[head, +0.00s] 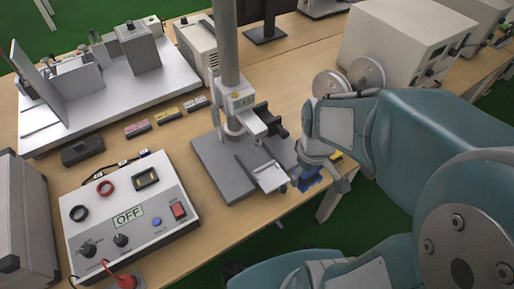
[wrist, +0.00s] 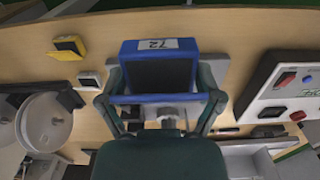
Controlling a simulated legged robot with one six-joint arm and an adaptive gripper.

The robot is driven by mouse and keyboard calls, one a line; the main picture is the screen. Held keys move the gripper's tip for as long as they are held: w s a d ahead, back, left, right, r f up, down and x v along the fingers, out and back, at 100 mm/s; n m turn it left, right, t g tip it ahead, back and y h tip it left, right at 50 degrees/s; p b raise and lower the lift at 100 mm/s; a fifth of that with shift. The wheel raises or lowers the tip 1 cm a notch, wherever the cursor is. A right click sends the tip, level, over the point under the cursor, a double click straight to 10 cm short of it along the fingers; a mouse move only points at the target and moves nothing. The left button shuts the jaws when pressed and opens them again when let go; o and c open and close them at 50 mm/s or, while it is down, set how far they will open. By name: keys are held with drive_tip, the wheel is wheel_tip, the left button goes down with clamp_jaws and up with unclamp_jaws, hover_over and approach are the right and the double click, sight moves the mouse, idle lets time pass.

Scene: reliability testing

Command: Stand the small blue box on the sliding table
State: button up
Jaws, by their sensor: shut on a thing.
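The small blue box (wrist: 160,72), with a dark face and a white label reading 72, is between the two fingers of my gripper (wrist: 161,98) in the wrist view. In the head view only a bit of the blue box (head: 311,183) shows below my gripper (head: 318,178), just right of the test stand. The gripper is shut on it. The sliding table looks to be the light grey plate (head: 269,177) low on the stand's front; the box is to its right, apart from it in the picture. The box's height above the table cannot be told.
The stand's column (head: 228,50) and measuring head (head: 240,105) rise behind the plate. A control box reading OFF (head: 128,213) lies to the left. A yellow block (wrist: 68,47) lies on the wooden table (head: 180,150). A large instrument (head: 395,45) stands behind my arm.

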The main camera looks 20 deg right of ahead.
drive_tip(key=w+a+f, duration=0.1)
drive_tip(key=w+f, duration=0.1)
drive_tip(key=w, duration=0.1)
drive_tip(key=w+a+f, duration=0.2)
drive_tip(key=w+f, duration=0.1)
drive_tip(key=w, duration=0.1)
drive_tip(key=w+a+f, duration=0.1)
drive_tip(key=w+f, duration=0.2)
drive_tip(key=shift+w+a, duration=0.2)
drive_tip(key=shift+w, duration=0.05)
drive_tip(key=shift+w+d+f, duration=0.1)
drive_tip(key=shift+w+f, duration=0.1)
drive_tip(key=shift+w, duration=0.05)
drive_tip(key=shift+w+f, duration=0.1)
drive_tip(key=shift+f, duration=0.1)
drive_tip(key=shift+w+a+f, duration=0.15)
drive_tip(key=shift+a+f, duration=0.1)
drive_tip(key=shift+f, duration=0.65)
drive_tip(key=shift+w+a+f, duration=0.1)
drive_tip(key=shift+a+f, duration=0.15)
drive_tip(key=shift+f, duration=0.65)
drive_tip(key=shift+d, duration=0.15)
drive_tip(key=shift+d+f, duration=0.1)
drive_tip(key=shift+f, duration=0.25)
